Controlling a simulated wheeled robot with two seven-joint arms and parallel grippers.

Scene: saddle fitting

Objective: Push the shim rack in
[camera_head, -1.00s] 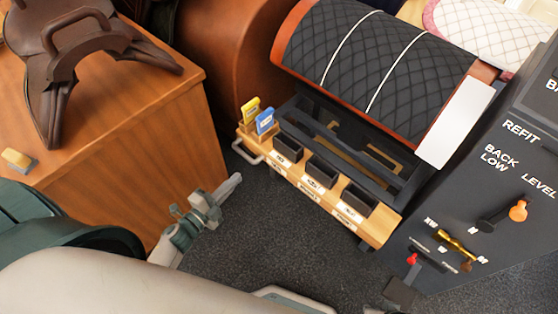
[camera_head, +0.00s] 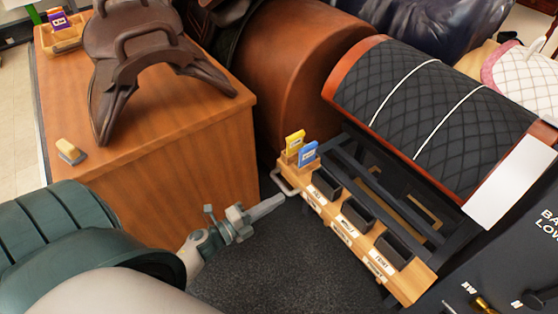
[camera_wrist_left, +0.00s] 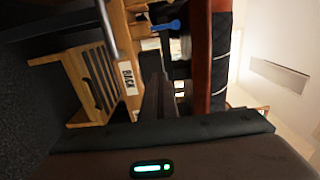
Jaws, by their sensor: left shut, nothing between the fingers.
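The shim rack (camera_head: 345,232) is a long wooden tray with labels on its front and several black bins. It sits low at the front of the dark frame under the quilted saddle form, in the head view. A yellow shim (camera_head: 294,143) and a blue shim (camera_head: 307,153) stand at its left end. The wrist view shows a "BACK" label (camera_wrist_left: 127,78) and the blue shim (camera_wrist_left: 166,26). My right gripper is out of view.
A wooden cabinet (camera_head: 195,150) with a brown saddle (camera_head: 140,55) on it stands left of the rack. A quilted black form (camera_head: 430,100) overhangs behind the rack. A dark panel (camera_head: 520,270) is at right. Dark carpet (camera_head: 290,265) lies open in front.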

